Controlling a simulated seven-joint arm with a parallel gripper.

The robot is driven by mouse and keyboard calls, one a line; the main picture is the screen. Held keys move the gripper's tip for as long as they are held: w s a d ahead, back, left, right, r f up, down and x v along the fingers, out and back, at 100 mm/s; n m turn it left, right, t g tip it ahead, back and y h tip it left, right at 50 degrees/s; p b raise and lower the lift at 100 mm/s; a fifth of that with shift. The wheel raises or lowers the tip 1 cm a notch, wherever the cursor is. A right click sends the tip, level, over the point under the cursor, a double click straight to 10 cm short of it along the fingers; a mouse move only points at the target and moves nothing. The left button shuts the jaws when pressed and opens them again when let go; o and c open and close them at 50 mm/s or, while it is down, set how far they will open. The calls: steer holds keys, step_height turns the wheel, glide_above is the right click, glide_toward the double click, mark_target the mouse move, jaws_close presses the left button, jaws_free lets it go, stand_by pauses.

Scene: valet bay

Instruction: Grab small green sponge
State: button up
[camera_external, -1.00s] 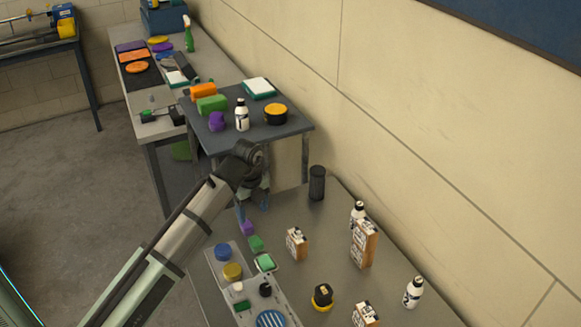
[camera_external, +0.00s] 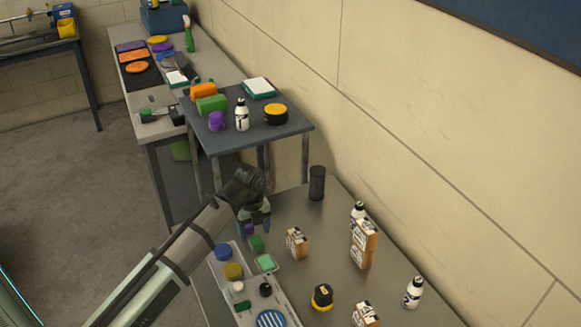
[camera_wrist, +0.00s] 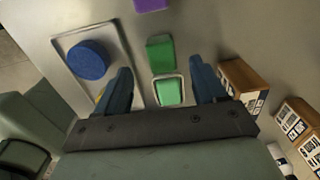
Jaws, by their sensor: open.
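A small green block (camera_external: 256,243), which looks like the small green sponge, lies on the grey table beside the tray. It also shows in the wrist view (camera_wrist: 160,53), ahead of the fingers. A second green piece (camera_external: 265,263) sits in a pale-rimmed dish just nearer; the wrist view shows it (camera_wrist: 168,92) between my fingers. My gripper (camera_external: 254,220) is open and empty, above the table by the purple block. In the wrist view my gripper (camera_wrist: 161,72) has its blue fingers spread left and right of the green pieces.
A purple block (camera_wrist: 152,4) lies beyond the green block. A tray (camera_wrist: 66,42) with a blue round pad (camera_wrist: 88,60) is at left. Small boxes (camera_external: 297,243) and bottles (camera_external: 413,292) stand at right. A black cylinder (camera_external: 317,183) stands at the back.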

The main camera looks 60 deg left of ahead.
mark_target(256, 240)
steer(key=shift+w+f, duration=0.15)
steer(key=shift+f, duration=2.6)
steer(key=c, duration=1)
steer(key=shift+r, duration=0.1)
